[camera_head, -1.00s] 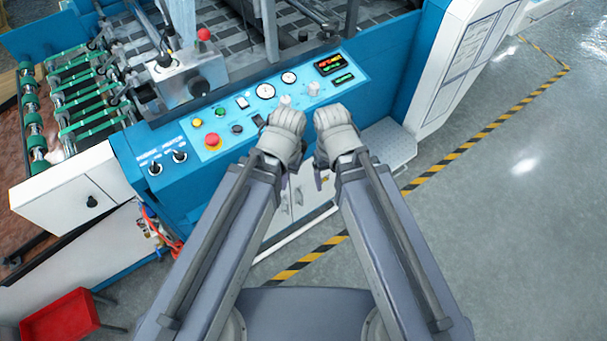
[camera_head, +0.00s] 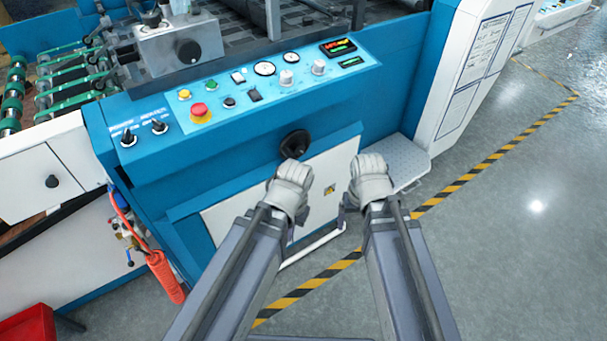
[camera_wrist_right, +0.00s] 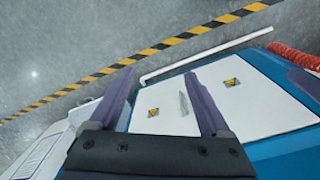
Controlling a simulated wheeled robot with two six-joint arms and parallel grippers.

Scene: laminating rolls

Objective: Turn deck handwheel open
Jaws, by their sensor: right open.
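A round black handwheel (camera_head: 295,144) sits on the blue front of the machine, below the control panel. A second black wheel (camera_head: 190,52) is on the grey box on the deck; I cannot tell which is the deck handwheel. My left gripper (camera_head: 291,232) is just below the front wheel, with its jaws mostly hidden under the wrist. My right gripper (camera_head: 345,208) is lower and to the right of that wheel, apart from it. In the right wrist view, its two fingers (camera_wrist_right: 160,78) are spread and empty above the white cabinet doors.
The control panel (camera_head: 262,85) has a red emergency button (camera_head: 200,113), gauges and knobs. A grey step plate (camera_head: 398,163) is at the right. A striped line (camera_head: 470,177) crosses the open floor.

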